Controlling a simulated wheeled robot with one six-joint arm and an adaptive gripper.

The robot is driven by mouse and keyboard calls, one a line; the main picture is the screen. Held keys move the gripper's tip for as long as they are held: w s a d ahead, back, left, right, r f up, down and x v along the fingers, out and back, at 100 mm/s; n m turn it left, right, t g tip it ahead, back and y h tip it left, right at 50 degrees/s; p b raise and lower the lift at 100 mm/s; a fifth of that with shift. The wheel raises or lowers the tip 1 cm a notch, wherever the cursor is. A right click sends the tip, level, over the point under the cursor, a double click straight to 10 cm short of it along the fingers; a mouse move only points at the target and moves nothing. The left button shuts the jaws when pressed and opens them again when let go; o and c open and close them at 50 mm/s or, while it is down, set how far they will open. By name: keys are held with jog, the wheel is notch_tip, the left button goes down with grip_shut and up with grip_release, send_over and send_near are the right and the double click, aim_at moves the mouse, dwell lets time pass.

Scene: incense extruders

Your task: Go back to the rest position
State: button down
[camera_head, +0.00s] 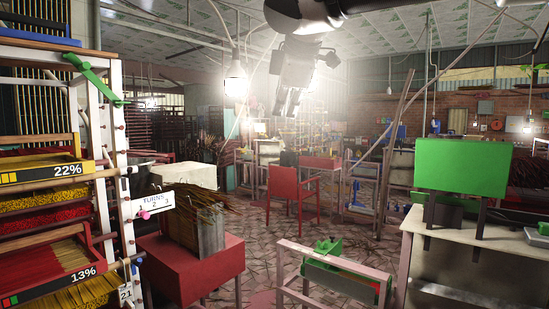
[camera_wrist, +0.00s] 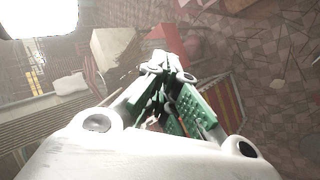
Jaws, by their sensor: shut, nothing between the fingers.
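My gripper (camera_head: 287,103) hangs in the upper middle of the head view, pointing down, high above the floor and apart from everything around it. In the wrist view my gripper (camera_wrist: 172,62) shows its green-padded fingers together at the tips, with nothing between them. My arm comes down from the top edge of the head view.
A rack with trays (camera_head: 45,172) stands at the left. A red stand (camera_head: 188,268) carries a box of sticks (camera_head: 195,232). A red chair (camera_head: 293,193) stands in the middle. A green panel (camera_head: 464,166) is at the right. Tiled floor (camera_head: 255,240) lies open between them.

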jog(key=s+d+f+m+g, duration=0.1)
jog(key=s+d+f+m, duration=0.25)
jog(key=d+f, duration=0.35)
jog(key=s+d+f+m+g+h, duration=0.1)
jog(key=s+d+f+m+g, duration=0.2)
jog(key=d+f, duration=0.35)
jog(key=s+d+f+m, duration=0.3)
jog(key=d+f+m, duration=0.1)
jog(key=d+f, duration=0.25)
jog(key=s+d+f+m+h, duration=0.1)
jog(key=s+d+f+m, duration=0.7)
jog(key=s+d, duration=0.3)
jog(key=d, duration=0.2)
jog(key=shift+d+f+g, duration=0.15)
jog(key=shift+d+g, duration=0.25)
jog(key=shift+s, duration=0.1)
